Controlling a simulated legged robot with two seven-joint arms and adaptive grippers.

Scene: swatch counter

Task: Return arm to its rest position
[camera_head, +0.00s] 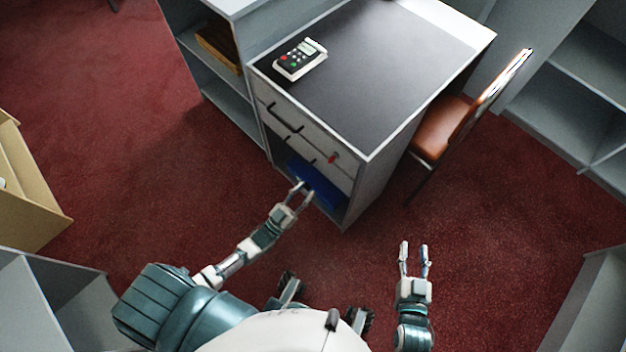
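My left gripper (301,190) is open in front of the lower part of the desk (376,70). Its fingertips overlap the lower edge of a blue thing (318,183) in the desk's bottom space; I cannot tell whether they touch it. Nothing shows held between its fingers. My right gripper (414,246) is open and empty above the red carpet, to the right of the desk's front corner. My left arm reaches out from my body towards the desk. Only the front end of my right arm shows.
A card terminal (300,59) lies on the dark desktop. The desk front has drawers with dark handles and a red spot (332,158). An orange-brown chair (441,127) stands right of the desk. Grey shelves (575,85) and a tan box (28,190) stand around. Carpet is free between.

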